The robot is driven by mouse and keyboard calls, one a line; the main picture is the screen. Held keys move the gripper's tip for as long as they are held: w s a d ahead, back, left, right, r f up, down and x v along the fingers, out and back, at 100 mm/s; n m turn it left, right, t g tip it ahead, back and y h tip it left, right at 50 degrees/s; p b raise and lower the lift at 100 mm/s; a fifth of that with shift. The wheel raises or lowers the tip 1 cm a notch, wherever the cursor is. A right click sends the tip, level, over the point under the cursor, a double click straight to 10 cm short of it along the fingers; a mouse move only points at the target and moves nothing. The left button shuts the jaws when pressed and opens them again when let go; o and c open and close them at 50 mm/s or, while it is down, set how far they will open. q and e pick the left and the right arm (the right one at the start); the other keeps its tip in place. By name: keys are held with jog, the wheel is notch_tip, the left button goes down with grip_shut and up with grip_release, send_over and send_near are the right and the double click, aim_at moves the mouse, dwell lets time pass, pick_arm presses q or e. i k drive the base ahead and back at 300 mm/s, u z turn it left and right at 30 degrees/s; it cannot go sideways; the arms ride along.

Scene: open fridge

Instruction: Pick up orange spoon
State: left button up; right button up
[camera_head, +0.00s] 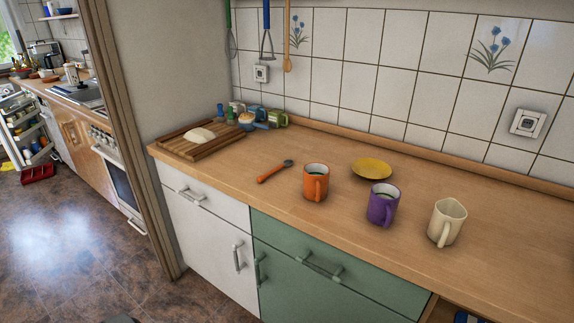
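The orange spoon (272,173) lies on the wooden counter, between the cutting board and the orange mug. Its orange handle points to the lower left and its dark bowl end to the upper right. Nothing covers it and it touches no other object. Neither of my grippers shows in the head view.
An orange mug (316,184), a purple mug (382,206) and a cream mug (446,223) stand right of the spoon. A yellow plate (371,168) lies behind them. A cutting board (180,146) with dough (200,136) is at left. The counter (240,165) around the spoon is clear.

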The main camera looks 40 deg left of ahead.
aim_at(288, 163)
jog(key=u, duration=3.05)
jog(key=i, duration=2)
jog(key=z, duration=3.25)
